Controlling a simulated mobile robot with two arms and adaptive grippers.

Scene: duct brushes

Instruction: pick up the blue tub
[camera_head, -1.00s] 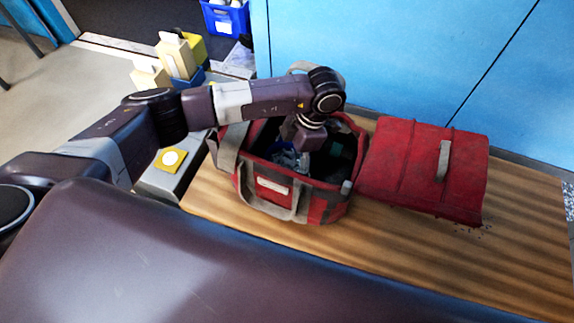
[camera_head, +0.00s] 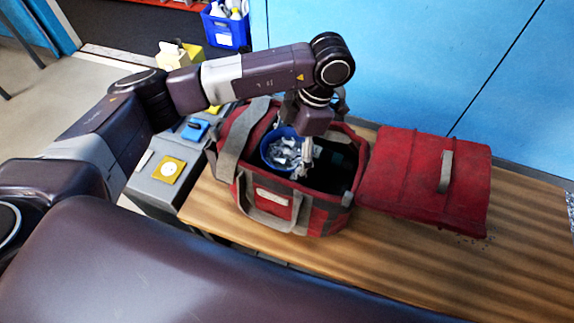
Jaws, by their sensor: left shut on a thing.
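The blue tub (camera_head: 268,150) is a small round container with grey and whitish pieces in it. It is at the mouth of the open red bag (camera_head: 322,214), toward the bag's left side. My left gripper (camera_head: 303,160) points down at the tub's right side and is shut on the tub, with its fingers partly hidden among the pieces. The tub's lower part is hidden by the bag's front wall. My right gripper is not in view.
The bag's red lid (camera_head: 410,180) lies open to the right on the wooden table (camera_head: 400,255). A blue wall stands behind. A grey box (camera_head: 155,188) with a yellow square is left of the table. A blue crate (camera_head: 226,28) stands farther back.

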